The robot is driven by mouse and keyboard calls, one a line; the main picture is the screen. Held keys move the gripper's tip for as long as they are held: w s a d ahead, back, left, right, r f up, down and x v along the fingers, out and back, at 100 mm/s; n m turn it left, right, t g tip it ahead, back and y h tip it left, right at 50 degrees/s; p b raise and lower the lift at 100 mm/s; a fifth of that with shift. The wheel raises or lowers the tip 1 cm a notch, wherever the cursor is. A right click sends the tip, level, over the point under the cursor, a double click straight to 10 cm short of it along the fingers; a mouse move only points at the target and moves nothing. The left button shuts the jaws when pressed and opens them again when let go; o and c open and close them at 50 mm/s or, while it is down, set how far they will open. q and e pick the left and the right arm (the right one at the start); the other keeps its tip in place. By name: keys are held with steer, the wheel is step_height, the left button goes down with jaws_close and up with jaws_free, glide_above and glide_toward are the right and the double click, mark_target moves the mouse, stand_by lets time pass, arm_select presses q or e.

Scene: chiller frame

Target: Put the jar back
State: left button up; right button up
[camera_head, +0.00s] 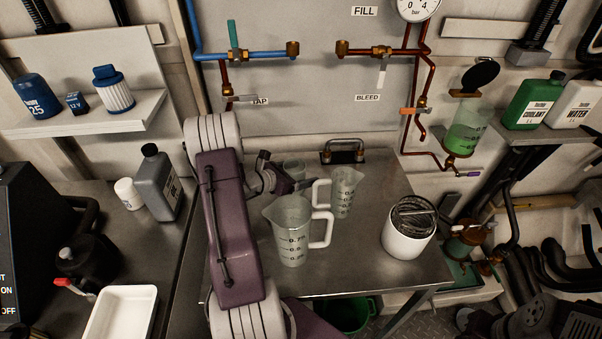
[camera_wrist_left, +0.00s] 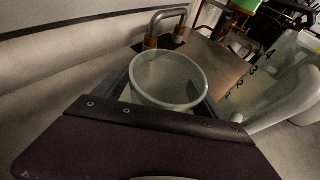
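The jar is a small clear cup (camera_head: 293,169) near the back of the metal bench, partly hidden by my left gripper (camera_head: 290,184). In the left wrist view the jar (camera_wrist_left: 168,82) appears open-topped and empty, with the gripper's dark fingers close against both sides. The gripper looks shut on it. I cannot tell whether its base touches the bench. My right gripper is not in view.
A large measuring jug (camera_head: 291,240) and a smaller jug (camera_head: 343,190) stand close right of the left gripper. A white canister (camera_head: 408,232) stands further right on the bench (camera_head: 360,262). A looped pipe fitting (camera_head: 343,148) is behind the jar.

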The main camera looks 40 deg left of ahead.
arm_select(q)
steer(key=shift+s+r, duration=0.2)
steer(key=shift+r, duration=0.1)
steer(key=p+v, duration=0.1)
steer(key=v, duration=1)
steer(key=shift+s, duration=0.3)
steer(key=shift+a, duration=0.1)
